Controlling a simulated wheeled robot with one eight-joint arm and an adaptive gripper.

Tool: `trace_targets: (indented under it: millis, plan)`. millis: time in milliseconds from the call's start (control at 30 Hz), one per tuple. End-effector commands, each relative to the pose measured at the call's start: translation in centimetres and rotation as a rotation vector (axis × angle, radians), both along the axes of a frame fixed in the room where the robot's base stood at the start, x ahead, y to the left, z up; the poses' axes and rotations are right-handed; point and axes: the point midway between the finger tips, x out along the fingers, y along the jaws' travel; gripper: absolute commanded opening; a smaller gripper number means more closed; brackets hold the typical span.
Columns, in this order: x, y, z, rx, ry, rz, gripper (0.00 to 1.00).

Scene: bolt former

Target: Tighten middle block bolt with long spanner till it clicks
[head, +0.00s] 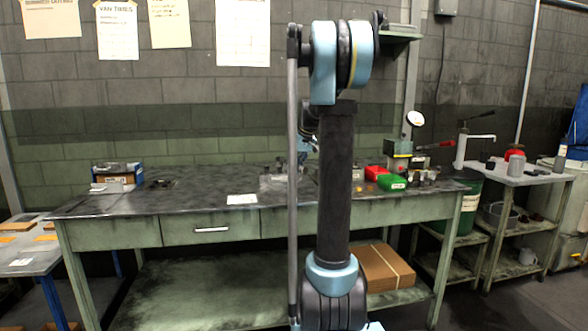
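My arm stands upright in the middle of the head view and covers the centre of the workbench (120,201). A small pale-blue part of my arm shows just left of the dark link, above the bench top. My gripper cannot be made out; it is hidden behind the arm or too small to tell. Some small grey metal pieces (272,182) sit on the bench just left of the arm, but I cannot tell whether they belong to the block. I cannot identify the middle block bolt or the long spanner.
A red bin (374,173) and a green bin (392,182) sit on the bench right of my arm. A white paper (242,199) lies left of it. A blue box (117,169) stands at the far left. A cardboard box (386,268) lies on the lower shelf. The left bench top is mostly clear.

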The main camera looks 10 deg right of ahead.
Motion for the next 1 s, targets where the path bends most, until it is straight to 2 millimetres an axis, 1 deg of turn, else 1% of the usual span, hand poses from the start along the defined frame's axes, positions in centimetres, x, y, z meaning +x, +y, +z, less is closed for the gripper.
trace_targets:
  millis: [600, 1000]
  plan:
    - [0.0, 0.0, -1.1, 0.000, -0.001, 0.000, 0.00]
    - [0.0, 0.1, -1.2, 0.000, -0.001, -0.002, 0.00]
